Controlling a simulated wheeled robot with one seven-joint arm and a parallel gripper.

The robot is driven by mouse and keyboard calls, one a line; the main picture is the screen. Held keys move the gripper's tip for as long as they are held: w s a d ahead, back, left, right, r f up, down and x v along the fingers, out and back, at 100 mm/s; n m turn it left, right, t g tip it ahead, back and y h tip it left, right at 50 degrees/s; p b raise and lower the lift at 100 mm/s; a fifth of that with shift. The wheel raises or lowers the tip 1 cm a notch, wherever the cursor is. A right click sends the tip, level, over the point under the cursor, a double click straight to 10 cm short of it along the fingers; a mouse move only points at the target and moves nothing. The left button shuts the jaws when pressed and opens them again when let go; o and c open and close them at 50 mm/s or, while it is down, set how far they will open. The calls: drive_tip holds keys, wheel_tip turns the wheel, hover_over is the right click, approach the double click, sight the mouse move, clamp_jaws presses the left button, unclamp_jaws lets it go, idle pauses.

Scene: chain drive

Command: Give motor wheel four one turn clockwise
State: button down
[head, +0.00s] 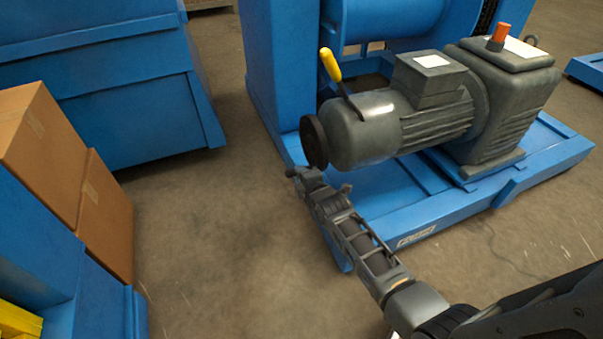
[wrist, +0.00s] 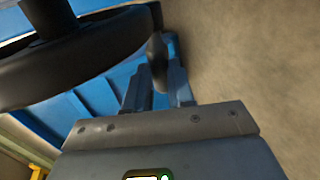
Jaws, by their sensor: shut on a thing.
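The motor wheel (head: 314,141) is a black disc on the left end of the grey motor (head: 370,130). In the wrist view the wheel (wrist: 75,58) fills the upper left, with its dark hub above it. My gripper (head: 300,174) is at the wheel's lower edge, reaching up from the lower right. In the wrist view its two fingers (wrist: 160,82) are closed around a dark rounded handle (wrist: 156,48) beside the wheel's rim. No number shows on the wheel.
A yellow-gripped lever (head: 330,66) stands above the motor, and an orange knob (head: 499,35) tops the gearbox. The blue base frame (head: 440,215) lies under the motor. Cardboard boxes (head: 105,215) stand at the left. The floor (head: 215,235) between is clear.

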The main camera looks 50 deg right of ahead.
drive_tip(key=f, duration=0.3)
drive_tip(key=shift+s+a+f, duration=0.15)
drive_tip(key=shift+s+a, duration=0.05)
drive_tip(key=c, duration=1.6)
unclamp_jaws()
drive_tip(key=shift+w+r, duration=0.1)
drive_tip(key=shift+r, duration=0.1)
drive_tip(key=o, duration=0.7)
drive_tip(key=shift+w+d+r, duration=0.1)
drive_tip(key=shift+d+r, duration=0.05)
drive_tip(key=shift+r, duration=0.1)
drive_tip(key=p+v, duration=0.2)
drive_tip(key=v, duration=0.5)
drive_tip(key=shift+s+r+p, duration=0.25)
drive_tip(key=shift+s+p, duration=0.05)
